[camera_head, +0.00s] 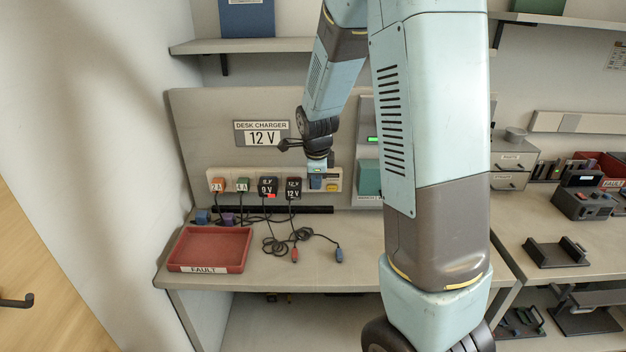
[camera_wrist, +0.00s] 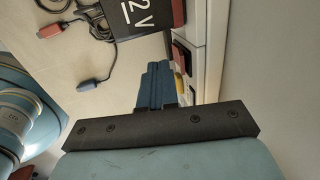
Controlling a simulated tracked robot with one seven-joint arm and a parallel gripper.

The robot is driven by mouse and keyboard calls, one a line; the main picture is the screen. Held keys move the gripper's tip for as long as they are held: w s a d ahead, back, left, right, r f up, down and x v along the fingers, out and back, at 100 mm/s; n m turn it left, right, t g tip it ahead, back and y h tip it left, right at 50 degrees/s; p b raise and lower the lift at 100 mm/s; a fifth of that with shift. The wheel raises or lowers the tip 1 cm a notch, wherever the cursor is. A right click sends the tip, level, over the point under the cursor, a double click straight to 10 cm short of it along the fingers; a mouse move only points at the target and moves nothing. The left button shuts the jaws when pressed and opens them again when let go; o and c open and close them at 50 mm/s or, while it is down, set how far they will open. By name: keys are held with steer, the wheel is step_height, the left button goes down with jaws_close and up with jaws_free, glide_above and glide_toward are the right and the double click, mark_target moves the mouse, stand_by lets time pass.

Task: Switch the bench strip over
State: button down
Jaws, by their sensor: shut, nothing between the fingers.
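The bench strip (camera_head: 230,178) is a pale bar on the back panel under a "DESK CHARGER 12 V" sign (camera_head: 263,134). Several plugs sit in it: orange "2 A" (camera_head: 218,185), green "4 A" (camera_head: 242,184), dark "9 V" (camera_head: 267,186) and dark "12 V" (camera_head: 293,188). A yellow part (camera_head: 333,186) shows at its right end. My gripper (camera_head: 316,183) is in front of the strip between the 12 V plug and the yellow part. In the wrist view its blue fingers (camera_wrist: 155,85) are together and empty beside the strip (camera_wrist: 197,50); contact is unclear.
A red FAULT tray (camera_head: 210,248) stands on the bench left. Loose cables with red (camera_head: 294,254) and blue (camera_head: 339,254) connectors lie mid-bench. A green-lit device (camera_head: 368,175) stands right of the strip, partly behind my arm. A shelf (camera_head: 240,45) hangs above.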

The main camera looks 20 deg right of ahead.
steer(key=s+a+r, duration=0.2)
steer(key=s+r, duration=0.5)
steer(key=r, duration=0.2)
steer(key=shift+a, duration=0.2)
stand_by(0.3)
steer(key=s+r+n+t, duration=0.1)
steer(key=s+r+n, duration=0.3)
steer(key=s+n, duration=0.3)
steer(key=s+r+n+t, duration=0.1)
steer(key=s+r+n, duration=0.3)
steer(key=s+n, duration=0.3)
steer(key=s+r+n+y, duration=0.1)
steer(key=s+r+n, duration=0.3)
steer(key=s+n, duration=0.3)
steer(key=shift+s+d+n+t, duration=0.15)
steer(key=shift+s+n+t, duration=0.25)
